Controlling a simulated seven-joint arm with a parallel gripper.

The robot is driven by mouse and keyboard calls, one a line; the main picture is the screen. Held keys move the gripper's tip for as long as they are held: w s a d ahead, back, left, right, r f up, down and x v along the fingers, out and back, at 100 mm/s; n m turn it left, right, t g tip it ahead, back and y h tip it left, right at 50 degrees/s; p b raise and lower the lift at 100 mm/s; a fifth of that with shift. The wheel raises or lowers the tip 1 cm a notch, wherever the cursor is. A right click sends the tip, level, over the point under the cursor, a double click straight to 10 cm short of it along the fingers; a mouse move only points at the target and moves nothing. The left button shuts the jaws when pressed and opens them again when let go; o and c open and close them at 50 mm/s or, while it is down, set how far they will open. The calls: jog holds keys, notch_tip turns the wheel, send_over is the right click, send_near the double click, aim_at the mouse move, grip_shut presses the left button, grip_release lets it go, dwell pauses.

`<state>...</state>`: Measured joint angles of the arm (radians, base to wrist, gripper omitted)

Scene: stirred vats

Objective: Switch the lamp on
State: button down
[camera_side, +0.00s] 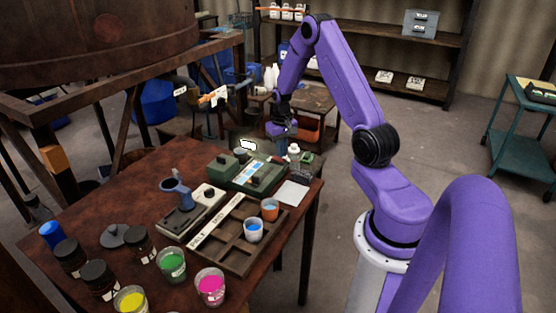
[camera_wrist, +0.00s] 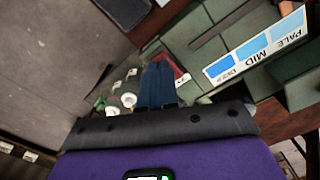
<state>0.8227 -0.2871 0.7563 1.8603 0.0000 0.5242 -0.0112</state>
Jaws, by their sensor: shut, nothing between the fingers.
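A green box (camera_side: 247,172) with a blue shade strip stands at the table's far right. A small bright white piece (camera_side: 248,144) shows above its back edge; I cannot tell whether this is the lamp or whether it is lit. My gripper (camera_side: 284,134) points down just behind the box's right end. In the wrist view, its dark blue fingers (camera_wrist: 157,88) are together and empty. The strip (camera_wrist: 255,52), marked PALE, MID and DEEP, lies right of them. A small red part (camera_wrist: 181,77) shows beside the fingertips. No lamp switch can be made out for certain.
White-capped bottles (camera_wrist: 127,99) stand close left of the fingers. Paint cups and dark jars fill the near left of the brown table (camera_side: 130,193). A white card (camera_side: 292,193) lies at the right edge.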

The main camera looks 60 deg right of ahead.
aim_at(280, 160)
jog(key=shift+r, duration=2.85)
jog(key=s+a+r+n, duration=0.2)
jog(key=a+r+n, duration=0.2)
jog(key=a, duration=0.8)
jog(key=s+a+r+n, duration=0.1)
jog(key=a+r+n, duration=0.3)
jog(key=a, duration=0.9)
jog(key=s+a+r+n, duration=0.2)
jog(key=s+a+n, duration=0.2)
jog(key=s, duration=0.7)
jog(key=s+a+r+n, duration=0.2)
jog(key=s+a+n, duration=0.3)
jog(key=s, duration=0.6)
jog(key=shift+a+n, duration=0.2)
jog(key=shift+n, duration=0.6)
